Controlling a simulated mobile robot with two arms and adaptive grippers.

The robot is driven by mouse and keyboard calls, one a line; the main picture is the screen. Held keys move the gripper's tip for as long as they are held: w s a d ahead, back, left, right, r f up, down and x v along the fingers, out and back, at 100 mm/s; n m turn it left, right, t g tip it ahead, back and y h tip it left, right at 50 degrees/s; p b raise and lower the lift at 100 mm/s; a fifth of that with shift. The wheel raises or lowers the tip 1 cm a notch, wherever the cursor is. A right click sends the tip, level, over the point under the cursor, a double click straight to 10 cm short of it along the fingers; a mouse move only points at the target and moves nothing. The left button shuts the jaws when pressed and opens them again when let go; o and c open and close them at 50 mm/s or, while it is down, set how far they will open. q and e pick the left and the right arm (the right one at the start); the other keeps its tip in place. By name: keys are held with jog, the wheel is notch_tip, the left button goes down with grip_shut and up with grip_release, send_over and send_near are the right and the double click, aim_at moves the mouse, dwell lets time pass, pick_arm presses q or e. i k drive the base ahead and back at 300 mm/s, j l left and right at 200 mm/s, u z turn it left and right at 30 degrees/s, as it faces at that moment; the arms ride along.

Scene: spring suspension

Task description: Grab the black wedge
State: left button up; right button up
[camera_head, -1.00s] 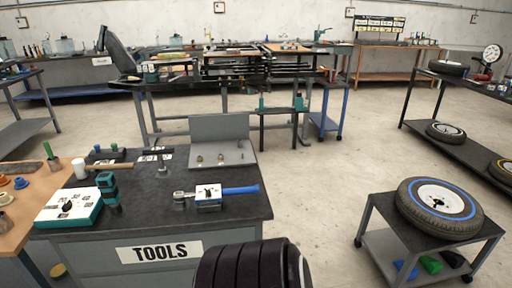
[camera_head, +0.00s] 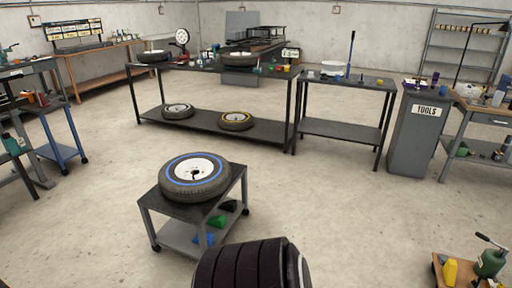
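A black wedge (camera_head: 229,206) lies on the lower shelf of a small grey cart (camera_head: 174,209), near its right side. A tire with a blue ring (camera_head: 195,178) lies flat on the cart's top. Neither of my grippers is in view.
A long two-level table (camera_head: 212,125) with several tires stands behind the cart. A taller table (camera_head: 345,130) and a grey TOOLS cabinet (camera_head: 415,135) are to its right. A wooden board with a green jack (camera_head: 490,262) is at lower right.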

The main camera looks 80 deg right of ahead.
aim_at(230, 206)
jog(key=z, duration=2.55)
jog(key=i+l+u, duration=0.1)
jog(key=u, duration=0.4)
jog(key=i+l+u, duration=0.1)
jog(key=u, duration=0.35)
jog(key=i+l+u, duration=0.2)
jog(key=l, duration=0.35)
jog(key=i+l+u, duration=0.2)
jog(key=l, duration=0.3)
jog(key=l+u, duration=0.25)
jog(key=l, duration=0.35)
jog(key=i+l+u, duration=0.2)
jog(key=l, duration=0.4)
jog(key=k+j, duration=0.05)
